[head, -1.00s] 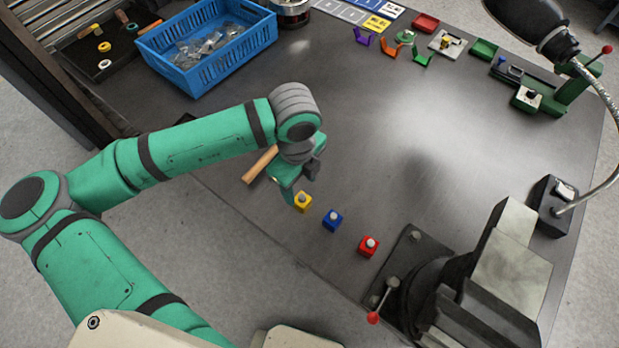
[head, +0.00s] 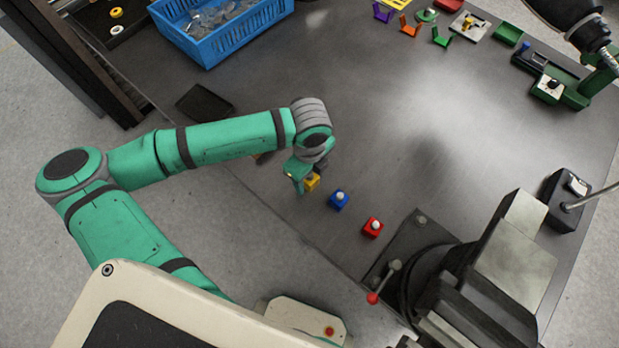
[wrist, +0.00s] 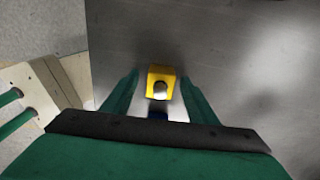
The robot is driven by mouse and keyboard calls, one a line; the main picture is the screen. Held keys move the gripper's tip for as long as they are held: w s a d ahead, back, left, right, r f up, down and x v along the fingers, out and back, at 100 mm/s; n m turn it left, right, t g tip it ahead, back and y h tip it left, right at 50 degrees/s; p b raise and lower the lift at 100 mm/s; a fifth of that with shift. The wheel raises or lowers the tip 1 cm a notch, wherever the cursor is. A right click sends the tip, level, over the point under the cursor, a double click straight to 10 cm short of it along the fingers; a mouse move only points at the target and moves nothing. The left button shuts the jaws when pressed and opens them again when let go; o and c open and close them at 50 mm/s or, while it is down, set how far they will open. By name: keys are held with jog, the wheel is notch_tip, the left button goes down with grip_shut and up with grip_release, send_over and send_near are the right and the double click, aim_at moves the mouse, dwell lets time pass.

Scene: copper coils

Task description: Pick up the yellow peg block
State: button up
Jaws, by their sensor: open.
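The yellow peg block (head: 312,182) is a small yellow cube with a grey peg on top, standing on the dark table near its front edge. In the wrist view the yellow block (wrist: 161,73) sits between the tips of my gripper's two green fingers, with a gap on each side. My gripper (head: 303,184) is open and points down at the block; its fingers partly cover the block in the head view. In the wrist view my gripper (wrist: 160,88) holds nothing.
A blue peg block (head: 339,200) and a red peg block (head: 373,227) stand in a row to the right. A large vise (head: 470,270) is beyond them. A blue crate (head: 222,35) stands at the back left. The table's middle is clear.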

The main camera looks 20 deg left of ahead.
jog(key=shift+f, duration=0.25)
jog(key=shift+w, duration=0.1)
jog(key=c, duration=1.3)
jog(key=shift+d, duration=0.1)
